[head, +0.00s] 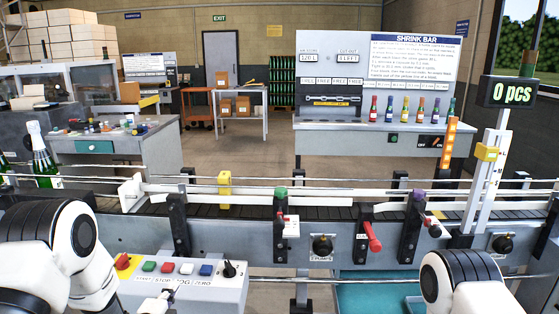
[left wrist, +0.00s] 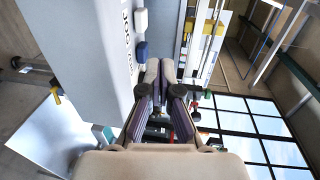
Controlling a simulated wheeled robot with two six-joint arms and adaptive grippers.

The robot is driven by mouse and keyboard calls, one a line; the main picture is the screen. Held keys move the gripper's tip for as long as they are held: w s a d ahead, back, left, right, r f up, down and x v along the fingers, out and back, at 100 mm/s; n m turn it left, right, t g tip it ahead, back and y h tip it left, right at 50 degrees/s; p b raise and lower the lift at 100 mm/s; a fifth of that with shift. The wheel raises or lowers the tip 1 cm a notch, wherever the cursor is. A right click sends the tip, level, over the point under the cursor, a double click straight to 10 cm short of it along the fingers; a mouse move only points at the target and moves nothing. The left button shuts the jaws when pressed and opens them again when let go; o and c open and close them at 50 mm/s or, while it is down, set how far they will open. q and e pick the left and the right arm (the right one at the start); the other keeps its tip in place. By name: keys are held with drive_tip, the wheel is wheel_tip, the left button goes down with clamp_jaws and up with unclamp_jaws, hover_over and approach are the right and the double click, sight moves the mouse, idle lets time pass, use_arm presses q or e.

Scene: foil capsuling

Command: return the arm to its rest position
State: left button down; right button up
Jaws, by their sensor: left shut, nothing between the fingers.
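My left arm (head: 60,250) comes in at the lower left of the head view, in front of the control box. In the left wrist view my left gripper (left wrist: 160,68) has its two fingers together, with nothing held between them. A grey panel edge and the control box buttons lie close beside the fingers in that view. My right arm (head: 465,285) shows at the lower right of the head view as a white link with a black joint; its gripper is out of view.
A control box (head: 205,290) with coloured buttons sits just right of my left arm. The conveyor (head: 250,212) with rails and clamps crosses in front of me. A foil-topped bottle (head: 42,160) stands at the left. A counter (head: 508,93) reads 0 pcs.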

use_arm(q)
drive_tip(key=s+d+f+n+g, duration=0.2)
drive_tip(key=s+f+n+g, duration=0.55)
drive_tip(key=s+f, duration=1.35)
drive_tip(key=s+f+n+g, duration=0.1)
drive_tip(key=s+n+g, duration=0.8)
drive_tip(key=s, duration=1)
drive_tip(key=n, duration=0.2)
drive_tip(key=shift+s+a+n+y, duration=0.15)
drive_tip(key=shift+s+n+y, duration=0.15)
drive_tip(key=shift+s+n, duration=0.05)
drive_tip(key=c, duration=1.8)
unclamp_jaws()
drive_tip(key=shift+c, duration=0.2)
